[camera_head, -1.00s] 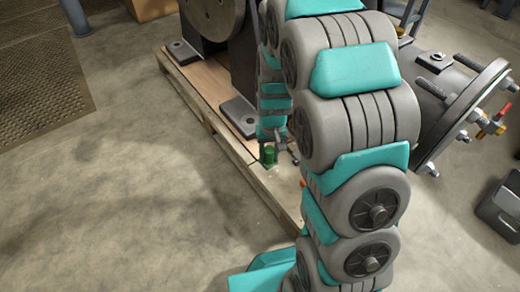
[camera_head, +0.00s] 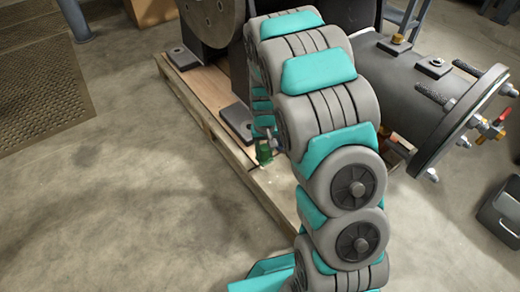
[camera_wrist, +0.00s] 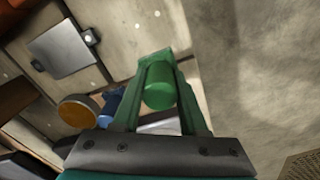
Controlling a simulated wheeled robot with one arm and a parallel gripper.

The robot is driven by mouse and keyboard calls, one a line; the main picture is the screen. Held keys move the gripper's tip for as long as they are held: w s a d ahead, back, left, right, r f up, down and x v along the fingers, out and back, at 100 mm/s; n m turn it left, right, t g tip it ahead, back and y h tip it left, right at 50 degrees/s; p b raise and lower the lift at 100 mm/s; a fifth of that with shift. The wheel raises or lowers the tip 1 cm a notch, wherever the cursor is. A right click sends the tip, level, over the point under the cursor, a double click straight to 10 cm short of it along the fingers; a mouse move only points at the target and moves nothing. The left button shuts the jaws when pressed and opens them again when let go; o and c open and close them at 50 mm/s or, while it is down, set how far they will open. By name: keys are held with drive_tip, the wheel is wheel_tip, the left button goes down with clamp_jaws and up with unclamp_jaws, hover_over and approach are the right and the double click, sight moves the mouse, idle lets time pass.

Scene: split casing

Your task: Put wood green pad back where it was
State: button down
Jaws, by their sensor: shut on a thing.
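My gripper (camera_wrist: 160,92) is shut on a green piece, the wood green pad (camera_wrist: 159,88), in the wrist view. Its rounded, cylinder-like part shows between the two fingers. In the head view the green pad (camera_head: 264,151) shows small at the end of my arm, by the near edge of the wooden pallet (camera_head: 213,128). My arm hides much of the pallet there. I cannot tell whether the pad touches the wood.
A dark machine (camera_head: 424,85) with a bolted flange stands on the pallet. A grey foot plate (camera_wrist: 62,48), an orange-topped round piece (camera_wrist: 77,110) and a blue piece (camera_wrist: 110,104) lie left of my gripper in the wrist view. Concrete floor (camera_head: 110,200) is clear at left.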

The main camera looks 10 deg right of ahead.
drive_tip(key=w, duration=0.5)
drive_tip(key=shift+a+f, duration=0.2)
drive_tip(key=shift+f, duration=0.1)
drive_tip(key=shift+s+f+b, duration=0.1)
drive_tip(key=shift+f+b, duration=0.4)
drive_tip(key=shift+f, duration=1.2)
drive_tip(key=shift+f, duration=0.1)
drive_tip(key=shift+c, duration=2.2)
unclamp_jaws()
wheel_tip(320, 180, up, 12)
drive_tip(key=p, duration=0.2)
wheel_tip(320, 180, up, 7)
hover_over(267, 162)
drive_tip(key=s+r, duration=0.3)
drive_tip(key=s, duration=0.8)
drive_tip(key=s+r+g, duration=0.1)
drive_tip(key=s+r, duration=0.2)
drive_tip(key=s, duration=0.7)
drive_tip(key=s+r, duration=0.3)
drive_tip(key=s, duration=0.8)
drive_tip(key=shift+s+a+n+g, duration=0.35)
drive_tip(key=shift+a+n+g, duration=0.05)
